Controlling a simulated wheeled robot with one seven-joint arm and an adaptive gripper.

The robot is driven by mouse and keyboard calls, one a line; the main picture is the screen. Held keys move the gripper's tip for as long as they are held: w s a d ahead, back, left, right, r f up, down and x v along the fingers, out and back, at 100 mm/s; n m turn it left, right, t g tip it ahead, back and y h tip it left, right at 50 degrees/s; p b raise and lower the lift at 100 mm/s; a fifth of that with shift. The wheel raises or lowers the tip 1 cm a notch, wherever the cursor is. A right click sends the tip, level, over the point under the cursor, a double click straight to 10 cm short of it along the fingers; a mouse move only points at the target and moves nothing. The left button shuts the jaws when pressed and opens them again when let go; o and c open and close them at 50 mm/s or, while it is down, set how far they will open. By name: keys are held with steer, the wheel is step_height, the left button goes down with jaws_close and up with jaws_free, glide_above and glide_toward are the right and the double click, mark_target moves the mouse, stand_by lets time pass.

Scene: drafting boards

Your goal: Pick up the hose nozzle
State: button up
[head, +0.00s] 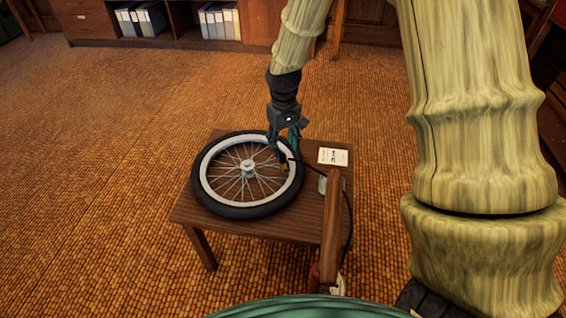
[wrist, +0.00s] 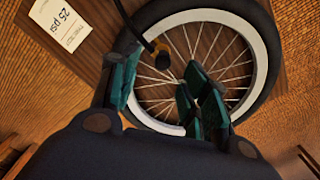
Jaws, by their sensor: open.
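The wheel lies flat on a small wooden table (head: 188,212). A white card (head: 333,156) reading "25 psi" lies at the back right. A small grey object (head: 323,186) sits beside the hose. A wooden upright (head: 331,235) stands at the table's right edge. The carpet at left is clear.

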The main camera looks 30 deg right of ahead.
mark_target(283, 156)
steer(key=shift+s+a+f+b, duration=0.1)
steer(key=shift+f+b, duration=0.45)
steer(key=shift+f, duration=1.05)
steer(key=shift+s+a+f+b, duration=0.1)
steer(key=shift+f+b, duration=0.4)
steer(key=shift+f, duration=1.05)
jaws_close()
